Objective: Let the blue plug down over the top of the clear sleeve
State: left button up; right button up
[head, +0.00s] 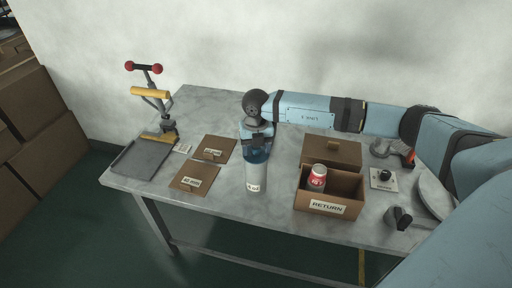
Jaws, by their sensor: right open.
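The clear sleeve (254,176) stands upright near the middle of the table, a pale see-through cylinder with a small white label low on its front. The blue plug (257,154) shows as a dark blue band at the sleeve's top. I cannot tell how far it overlaps the sleeve. My right gripper (257,141) points down directly above the plug, with its jaws open around or just over it. The fingertips are small and partly merge with the plug. My left gripper is out of view.
A cardboard box marked RETURN (328,208) holds a red-and-white can (317,177), right of the sleeve. Two brown labelled boards (194,178) lie to the left. A lever press (156,104) stands beside a dark tray (143,158). The table's front edge (220,202) is bare.

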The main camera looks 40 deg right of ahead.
jog(key=shift+r, duration=0.35)
notch_tip(320, 180, up, 13)
jog(key=b, duration=0.2)
